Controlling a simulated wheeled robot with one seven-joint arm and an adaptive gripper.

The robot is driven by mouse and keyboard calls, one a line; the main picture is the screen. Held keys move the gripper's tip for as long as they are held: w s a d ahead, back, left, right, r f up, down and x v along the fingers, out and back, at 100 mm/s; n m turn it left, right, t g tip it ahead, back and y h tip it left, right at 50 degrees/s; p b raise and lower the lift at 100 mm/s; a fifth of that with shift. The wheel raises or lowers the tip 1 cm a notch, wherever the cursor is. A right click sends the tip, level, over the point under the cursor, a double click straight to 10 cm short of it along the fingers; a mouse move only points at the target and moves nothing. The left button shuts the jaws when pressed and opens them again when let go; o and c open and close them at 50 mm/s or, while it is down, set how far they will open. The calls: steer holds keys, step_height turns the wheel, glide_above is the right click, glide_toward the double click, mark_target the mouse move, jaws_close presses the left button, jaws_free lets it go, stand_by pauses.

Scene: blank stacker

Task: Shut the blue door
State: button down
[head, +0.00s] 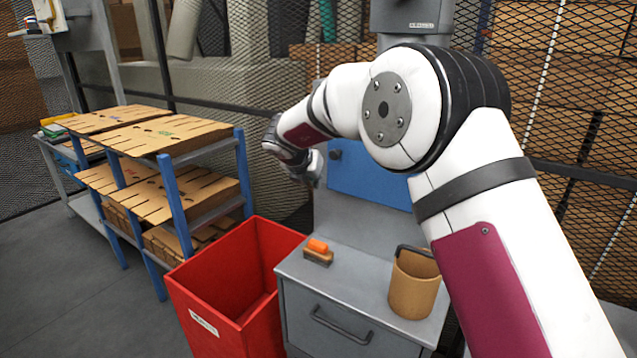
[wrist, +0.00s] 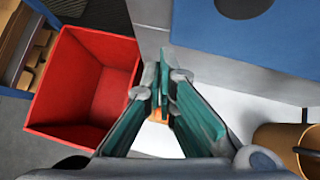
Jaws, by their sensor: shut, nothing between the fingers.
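The blue door (head: 372,183) is on the upright grey cabinet above the counter, with a dark round knob (head: 336,155) at its upper left. My arm hides part of its right side. It looks close to flush, but I cannot tell whether it is fully closed. In the wrist view the blue door (wrist: 262,45) fills the top right, with the knob (wrist: 243,7) at the top edge. My gripper (head: 313,172) is just left of the door in the head view, apart from the knob. Its teal-padded fingers (wrist: 167,82) are together and empty.
A red bin (head: 232,283) stands left of the grey counter (head: 310,275). On the counter are an orange-topped brush (head: 318,252) and a tan mug-shaped container (head: 414,285) with a dark handle. A blue-legged rack (head: 245,170) of cardboard stands left. Mesh fencing runs behind.

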steer(key=w+a+v, duration=0.1)
steer(key=a+v, duration=0.1)
steer(key=v, duration=0.8)
steer(key=s+d+r+n+t+y, duration=0.1)
steer(key=d+r+n+t+y, duration=0.15)
steer(key=r+n, duration=0.45)
steer(key=d+r+n+t+y, duration=0.1)
steer(key=d+r+n+t, duration=0.25)
steer(key=r, duration=0.65)
steer(key=s+d+r+n+y, duration=0.3)
steer(key=s+r+n+y, duration=0.1)
steer(key=s+n, duration=0.6)
steer(key=s+d+f+n+g+h, duration=0.1)
steer(key=s+d+f+n+g, duration=0.2)
steer(key=s+d+f+n, duration=0.3)
steer(key=s+d+f+n+g+h, duration=0.2)
steer(key=s+d+f+n, duration=0.4)
steer(key=s, duration=1)
steer(key=s+d+f+n+g+h, duration=0.2)
steer(key=s+d+f+n+g, duration=0.3)
steer(key=s+d+f, duration=0.3)
steer(key=s+n, duration=0.1)
steer(key=s, duration=0.2)
steer(key=shift+d+f, duration=0.15)
steer(key=shift+d, duration=0.15)
steer(key=c, duration=2.3)
jaws_free()
steer(key=shift+n, duration=0.25)
